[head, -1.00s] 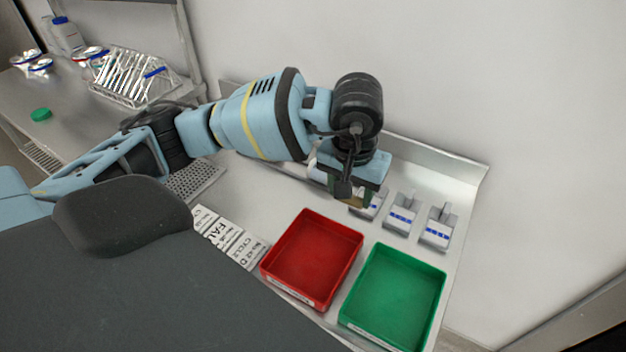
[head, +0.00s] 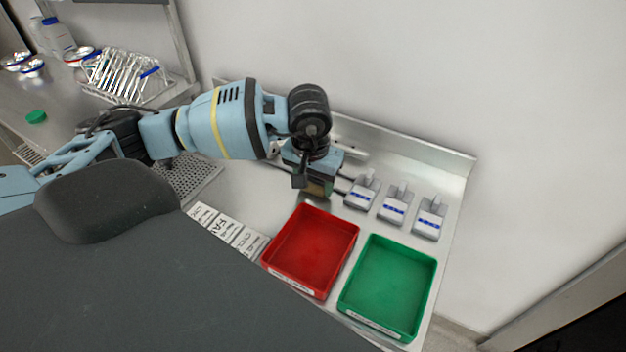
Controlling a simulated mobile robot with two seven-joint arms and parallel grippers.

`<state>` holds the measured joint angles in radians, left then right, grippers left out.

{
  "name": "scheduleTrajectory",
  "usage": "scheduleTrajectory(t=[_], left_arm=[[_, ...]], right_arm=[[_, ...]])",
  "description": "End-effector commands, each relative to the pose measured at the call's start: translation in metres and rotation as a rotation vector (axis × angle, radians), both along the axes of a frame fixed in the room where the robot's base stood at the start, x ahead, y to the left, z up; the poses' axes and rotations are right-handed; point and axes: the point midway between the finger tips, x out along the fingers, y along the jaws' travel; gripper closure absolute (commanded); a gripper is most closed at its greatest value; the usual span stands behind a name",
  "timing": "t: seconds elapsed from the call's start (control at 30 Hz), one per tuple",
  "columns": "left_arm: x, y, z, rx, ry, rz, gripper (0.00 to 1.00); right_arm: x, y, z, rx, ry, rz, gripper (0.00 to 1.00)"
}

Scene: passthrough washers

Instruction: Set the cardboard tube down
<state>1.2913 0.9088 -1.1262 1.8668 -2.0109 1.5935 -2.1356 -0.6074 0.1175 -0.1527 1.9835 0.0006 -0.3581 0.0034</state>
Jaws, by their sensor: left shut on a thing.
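My left gripper (head: 316,184) hangs over the steel counter, just behind the red tray and left of the grey-white blocks. It is shut on a small brownish thing, which I take to be the cardboard tube (head: 318,188). Most of the tube is hidden by the gripper, so its tilt and whether it touches the counter cannot be told. My right gripper is not in view.
A red tray (head: 311,252) and a green tray (head: 388,288) stand empty at the front. Three grey-white blocks with blue stripes (head: 394,207) stand behind them. Printed labels (head: 228,232) lie left of the red tray. A wire rack (head: 123,75) stands back left.

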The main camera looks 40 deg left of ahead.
Motion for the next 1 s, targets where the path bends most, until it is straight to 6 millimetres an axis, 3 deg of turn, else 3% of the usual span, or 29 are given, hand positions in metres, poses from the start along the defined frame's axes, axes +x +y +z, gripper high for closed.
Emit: scheduleTrajectory(t=[0.37,0.4,0.53,0.83,1.0], left_arm=[[0.0,0.0,-0.005,0.0,0.003,0.0,0.7],[0.0,0.0,-0.004,0.0,0.002,0.0,0.44],[0.0,0.0,-0.004,0.0,0.001,0.0,0.28],[0.0,0.0,-0.002,0.0,0.0,0.0,0.28],[-0.001,-0.001,0.013,-0.001,-0.001,0.0,0.28]], right_arm=[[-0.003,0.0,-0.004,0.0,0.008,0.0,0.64],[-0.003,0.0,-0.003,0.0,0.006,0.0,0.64],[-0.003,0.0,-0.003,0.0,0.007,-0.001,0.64],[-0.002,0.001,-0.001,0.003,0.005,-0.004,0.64],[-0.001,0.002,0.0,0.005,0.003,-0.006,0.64]])
